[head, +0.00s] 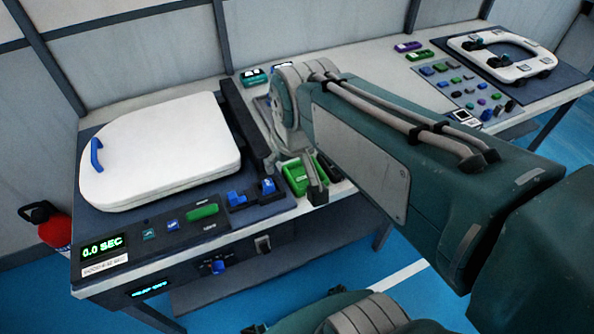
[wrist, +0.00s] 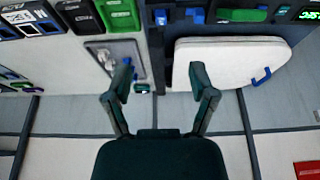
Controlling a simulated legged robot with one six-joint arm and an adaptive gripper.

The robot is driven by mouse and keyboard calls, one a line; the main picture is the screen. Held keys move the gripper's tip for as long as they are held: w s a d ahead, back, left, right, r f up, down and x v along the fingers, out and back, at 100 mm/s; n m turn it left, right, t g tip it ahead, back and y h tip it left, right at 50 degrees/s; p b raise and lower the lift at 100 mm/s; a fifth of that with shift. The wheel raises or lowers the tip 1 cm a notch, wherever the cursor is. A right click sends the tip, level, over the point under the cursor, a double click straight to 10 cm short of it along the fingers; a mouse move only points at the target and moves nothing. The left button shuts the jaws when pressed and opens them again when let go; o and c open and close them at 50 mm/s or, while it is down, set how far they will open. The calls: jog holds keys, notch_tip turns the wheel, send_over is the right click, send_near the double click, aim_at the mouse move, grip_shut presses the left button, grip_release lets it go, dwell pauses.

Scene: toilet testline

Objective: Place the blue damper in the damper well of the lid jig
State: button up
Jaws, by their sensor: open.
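The lid jig (head: 93,219) is the dark panel at left in the head view, with a white lid (head: 165,150) and blue handle (head: 97,156) on it. Two blue pieces, one at left (head: 236,198) and one at right (head: 268,186), stand at its right front corner. I cannot tell whether either is the damper, nor make out the damper well. The lid (wrist: 225,62) also shows in the wrist view. My gripper (wrist: 162,88) is open and empty there, its fingers apart beside the lid. In the head view my arm hides most of the gripper.
A green bin (head: 298,179) stands right of the jig; a grey tray (wrist: 97,46) with metal pieces shows in the wrist view. At far right, a white seat ring (head: 470,45) and several small coloured parts lie on dark panels. A wall runs behind the bench.

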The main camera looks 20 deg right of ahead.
jog(key=s+t, duration=0.1)
jog(key=s, duration=0.5)
jog(key=shift+s+r+t, duration=0.15)
jog(key=shift+r+t, duration=0.05)
jog(key=shift+t, duration=0.1)
dwell(0.8)
